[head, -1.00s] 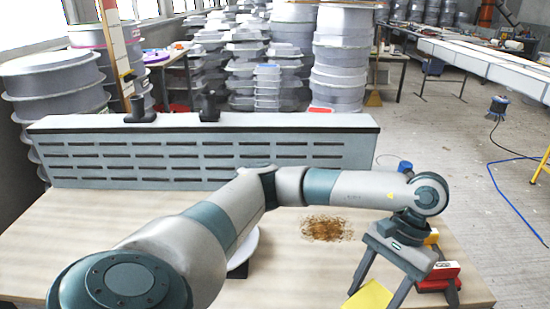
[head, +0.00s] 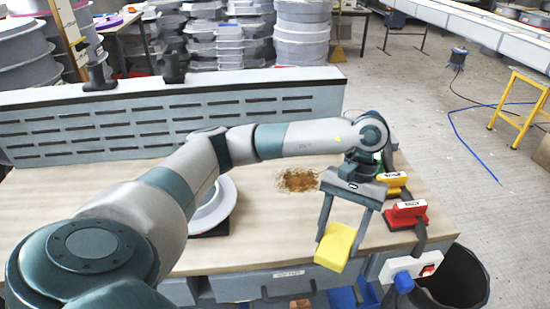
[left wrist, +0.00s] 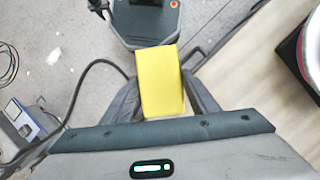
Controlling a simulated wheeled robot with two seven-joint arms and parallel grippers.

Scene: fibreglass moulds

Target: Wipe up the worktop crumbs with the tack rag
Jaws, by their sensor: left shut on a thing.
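The yellow tack rag (head: 337,247) hangs between the fingers of my left gripper (head: 340,230), which is shut on it. In the left wrist view the rag (left wrist: 160,85) sits between the fingers (left wrist: 163,95), with floor beneath it and the worktop edge to the right. In the head view it overlaps the worktop's front edge. The crumbs (head: 298,180) form a brown patch on the pale wooden worktop (head: 265,225), behind and left of the rag and apart from it. My right gripper is in neither view.
A round white piece (head: 213,207) on a dark base stands left of the crumbs, partly behind my arm. A red-headed tool (head: 407,213) and a yellow one (head: 394,182) stand at the right edge. A slotted grey panel (head: 110,120) bounds the back. A black bin (head: 465,280) stands front right.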

